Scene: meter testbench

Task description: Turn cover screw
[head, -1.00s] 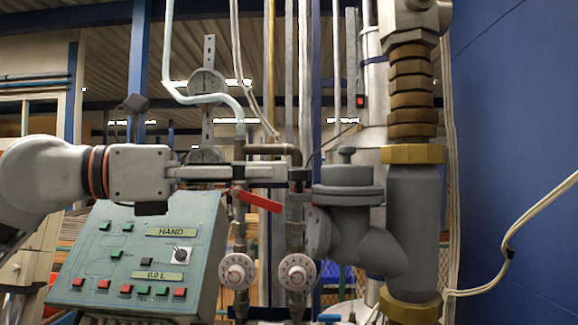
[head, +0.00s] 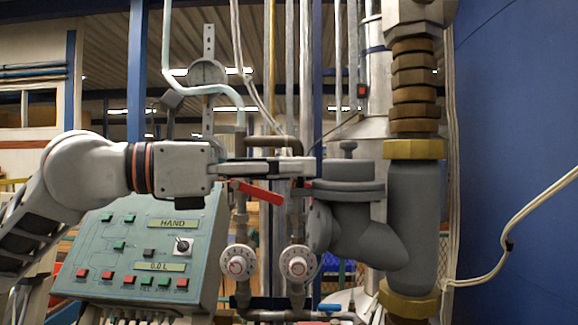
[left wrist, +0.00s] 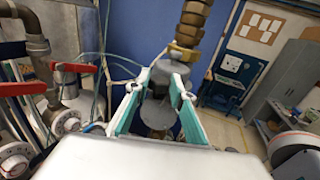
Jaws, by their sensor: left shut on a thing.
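The grey meter body (head: 345,222) stands on the vertical pipe on the right, with a round grey cover screw (head: 350,170) and a small knob on top. My left gripper (head: 306,168) reaches in level from the left, its tips at the left edge of the cover screw. In the left wrist view, two teal-padded fingers (left wrist: 160,76) stand apart with grey meter parts between and beyond them. The left gripper is shut on the cover screw; the exact contact is hard to see. My right gripper is out of view.
A red lever (head: 262,194) lies just below the left gripper. Two white dials (head: 238,262) sit on pipes beneath it. A green control console (head: 140,250) stands at lower left. A blue wall (head: 515,120) is at right.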

